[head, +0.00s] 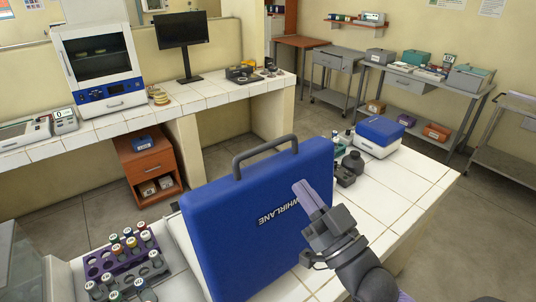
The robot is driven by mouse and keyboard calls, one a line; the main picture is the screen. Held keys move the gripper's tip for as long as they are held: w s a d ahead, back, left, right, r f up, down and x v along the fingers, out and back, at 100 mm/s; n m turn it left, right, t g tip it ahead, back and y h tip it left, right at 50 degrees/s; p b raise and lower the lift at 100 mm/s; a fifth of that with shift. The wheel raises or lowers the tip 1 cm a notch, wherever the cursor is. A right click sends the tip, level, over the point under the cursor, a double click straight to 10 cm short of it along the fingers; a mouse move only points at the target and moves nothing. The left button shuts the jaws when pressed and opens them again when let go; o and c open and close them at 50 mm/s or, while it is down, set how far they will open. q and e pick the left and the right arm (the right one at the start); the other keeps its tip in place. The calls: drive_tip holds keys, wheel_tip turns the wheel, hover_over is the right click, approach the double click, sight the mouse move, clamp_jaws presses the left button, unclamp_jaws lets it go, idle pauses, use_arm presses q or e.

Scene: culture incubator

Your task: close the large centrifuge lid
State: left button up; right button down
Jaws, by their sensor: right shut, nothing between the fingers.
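The large centrifuge lid (250,225) is a blue panel with a dark grey handle (264,152) along its top edge and the word WHIRLANE on its face. It stands raised and tilted on the white tiled bench. My right gripper (304,190) is shut and empty, its pale purple fingers in front of the lid's right part, near the lettering. I cannot tell whether the fingertips touch the lid. The centrifuge body behind and below the lid is mostly hidden. My left gripper is not in view.
A purple rack (107,262) with several capped tubes stands left of the lid. The tiled bench (415,185) is clear at the right.

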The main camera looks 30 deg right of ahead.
sight(270, 187)
drive_tip(key=w, duration=0.3)
drive_tip(key=w+p, duration=0.1)
drive_tip(key=w, duration=0.2)
drive_tip(key=w+r, duration=0.1)
drive_tip(key=w, duration=0.2)
drive_tip(key=shift+w+a+r, duration=0.1)
drive_tip(key=shift+w+a, duration=0.05)
drive_tip(key=shift+a, duration=0.2)
